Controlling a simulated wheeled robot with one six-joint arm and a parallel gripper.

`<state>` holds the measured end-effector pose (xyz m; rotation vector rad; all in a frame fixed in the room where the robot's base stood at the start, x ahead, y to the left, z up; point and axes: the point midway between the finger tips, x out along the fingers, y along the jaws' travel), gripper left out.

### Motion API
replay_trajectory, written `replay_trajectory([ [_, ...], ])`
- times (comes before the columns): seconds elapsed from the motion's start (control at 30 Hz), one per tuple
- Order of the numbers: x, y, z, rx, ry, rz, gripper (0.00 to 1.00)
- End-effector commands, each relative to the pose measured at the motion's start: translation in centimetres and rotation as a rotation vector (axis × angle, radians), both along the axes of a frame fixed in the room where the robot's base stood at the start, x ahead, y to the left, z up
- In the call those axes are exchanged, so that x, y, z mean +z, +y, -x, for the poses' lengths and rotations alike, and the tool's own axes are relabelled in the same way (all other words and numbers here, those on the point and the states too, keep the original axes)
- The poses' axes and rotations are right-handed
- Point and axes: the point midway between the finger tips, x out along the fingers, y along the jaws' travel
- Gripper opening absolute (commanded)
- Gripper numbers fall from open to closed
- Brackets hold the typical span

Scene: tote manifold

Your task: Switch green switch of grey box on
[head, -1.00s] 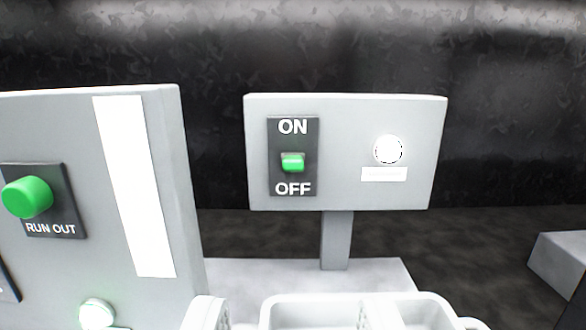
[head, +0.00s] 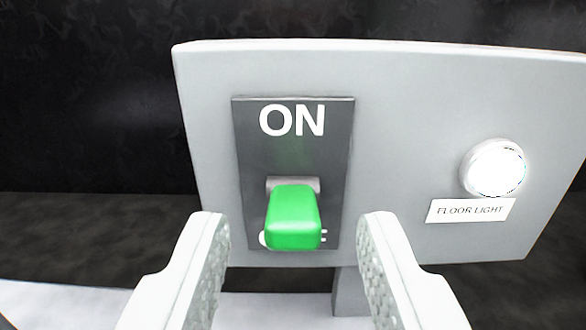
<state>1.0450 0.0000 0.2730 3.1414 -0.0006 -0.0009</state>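The grey box (head: 400,110) fills most of the head view. Its dark switch plate (head: 255,150) reads ON at the top. The green switch (head: 293,215) points down and out toward me, over the lower part of the plate, and hides most of the lower lettering. My gripper (head: 293,225) is open, one finger to the left and one to the right of the switch. The fingers show clear gaps to the switch, and nothing is held between them.
A round white lamp (head: 493,168) with a FLOOR LIGHT label (head: 471,210) is on the box's right side. A grey post (head: 349,292) supports the box from below. A dark wall (head: 90,110) stands behind.

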Motion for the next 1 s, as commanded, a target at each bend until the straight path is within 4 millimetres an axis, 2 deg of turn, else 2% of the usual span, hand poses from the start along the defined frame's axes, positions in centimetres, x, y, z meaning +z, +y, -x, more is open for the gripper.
replay_trajectory([
  [0.2,-0.1,0.0,-1.5,0.0,0.001,0.0,0.4],
  [0.5,0.0,0.0,-1.6,0.0,0.001,0.0,0.4],
  [0.57,0.0,0.0,-1.6,0.0,0.001,0.0,0.3],
  [0.7,0.0,0.0,-1.6,0.0,0.0,0.0,0.03],
  [0.73,0.0,0.0,-1.6,0.0,0.0,0.0,0.0],
  [1.0,0.5,0.0,-1.9,0.0,0.048,0.0,0.0],
])
